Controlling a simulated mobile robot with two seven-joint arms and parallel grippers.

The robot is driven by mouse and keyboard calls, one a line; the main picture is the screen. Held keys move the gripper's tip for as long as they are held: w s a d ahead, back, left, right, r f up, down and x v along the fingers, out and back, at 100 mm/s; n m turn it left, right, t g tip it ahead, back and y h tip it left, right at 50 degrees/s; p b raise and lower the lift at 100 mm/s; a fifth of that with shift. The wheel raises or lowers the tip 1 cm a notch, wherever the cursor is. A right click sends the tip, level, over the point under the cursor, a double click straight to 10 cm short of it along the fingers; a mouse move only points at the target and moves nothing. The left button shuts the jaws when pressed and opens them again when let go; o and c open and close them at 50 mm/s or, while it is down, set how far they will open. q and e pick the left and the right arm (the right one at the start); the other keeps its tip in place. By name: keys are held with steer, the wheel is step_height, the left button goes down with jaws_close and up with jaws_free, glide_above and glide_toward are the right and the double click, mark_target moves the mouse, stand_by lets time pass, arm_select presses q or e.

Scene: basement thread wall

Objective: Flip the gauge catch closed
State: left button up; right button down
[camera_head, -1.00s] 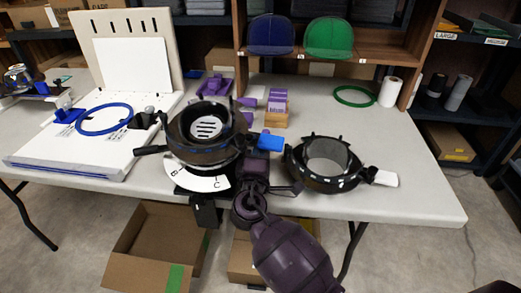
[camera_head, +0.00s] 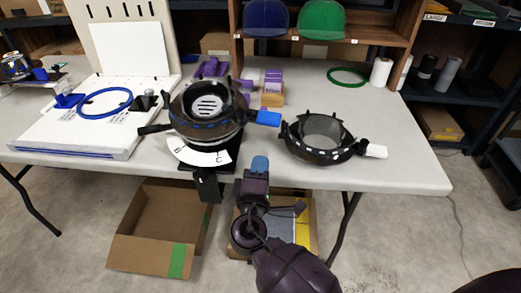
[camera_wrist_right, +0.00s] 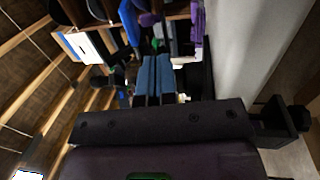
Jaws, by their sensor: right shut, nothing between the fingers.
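The gauge (camera_head: 208,134) stands at the table's front edge. It has a round dark cap ring with a slotted pale disc inside, and a white curved plate marked with letters in front. A bright blue tab (camera_head: 267,118), which looks like the catch, sticks out from its right side. I cannot tell if the catch is open or closed. My right gripper (camera_head: 259,163) is shut and empty, below and in front of the tab, apart from it. Its blue fingers (camera_wrist_right: 153,76) lie together in the right wrist view. My left gripper is not in view.
A second dark ring (camera_head: 318,157) with a white tab (camera_head: 375,151) lies right of the gauge. A white board with a blue hoop (camera_head: 105,102) is at left. A cardboard box (camera_head: 160,225) stands on the floor below. The table's right end is clear.

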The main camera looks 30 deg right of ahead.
steer(key=shift+s+a+f, duration=0.1)
steer(key=shift+s+a, duration=0.2)
steer(key=shift+s, duration=0.2)
steer(key=shift+a, duration=0.1)
steer(key=shift+w+a+f+p, duration=0.15)
steer(key=shift+w+a, duration=0.1)
steer(key=shift+a, duration=0.35)
steer(key=shift+w+a+p, duration=0.15)
steer(key=shift+w+a, duration=0.05)
steer(key=shift+a, duration=0.4)
steer(key=x, duration=1.3)
steer(key=shift+w+d, duration=0.3)
steer(key=shift+w, duration=0.1)
